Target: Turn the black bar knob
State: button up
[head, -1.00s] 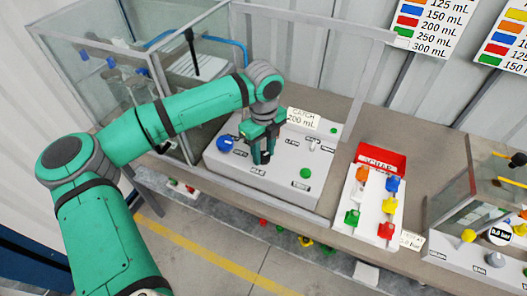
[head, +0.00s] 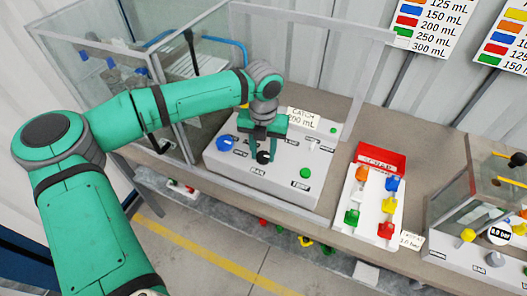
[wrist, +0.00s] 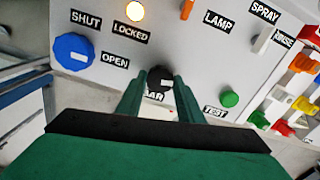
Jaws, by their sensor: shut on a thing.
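The black bar knob (head: 264,157) sits on the sloped white control panel (head: 225,172), above a label that reads BAR. My gripper (head: 265,152) reaches down over the panel with one finger on each side of the knob. In the wrist view, the black knob (wrist: 160,77) shows between the tips of my two green fingers (wrist: 158,85). The gripper is shut on the knob. The fingers hide part of the knob's sides and its label, and I cannot read its exact angle.
A blue knob (wrist: 73,52) is left of the black knob and a green button (wrist: 229,99) is right of it. A grey frame post (head: 345,120) stands right of the panel.

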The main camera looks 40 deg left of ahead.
jog(key=m, duration=0.6)
jog(key=shift+r+m, duration=0.1)
jog(key=shift+m, duration=0.2)
jog(key=m, duration=0.6)
jog(key=shift+w+d, duration=0.1)
jog(key=shift+w, duration=0.05)
jog(key=m, duration=0.5)
jog(key=shift+m, duration=0.4)
jog(key=m, duration=0.5)
jog(key=shift+m, duration=0.3)
jog(key=o, duration=1.1)
jog(key=shift+c, duration=0.2)
